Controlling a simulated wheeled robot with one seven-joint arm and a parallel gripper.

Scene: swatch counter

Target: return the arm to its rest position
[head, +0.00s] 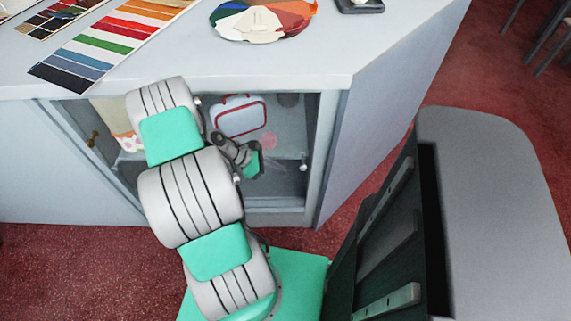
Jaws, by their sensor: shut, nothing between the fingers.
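My arm, white with green covers, rises from my green base and reaches to the front of the counter (370,40). Its end with my gripper (254,161) is small and dark with a green part, at the cabinet opening under the counter top. It appears shut, with nothing seen in it. The arm's thick links hide part of the cabinet (270,213).
Inside the cabinet are a pale case with red trim (240,115) and a patterned item (123,125) at left. Colour strips (108,42), a fan of swatches (265,20) and a dark tray (360,6) lie on the counter. Red carpet (70,275) is clear at lower left.

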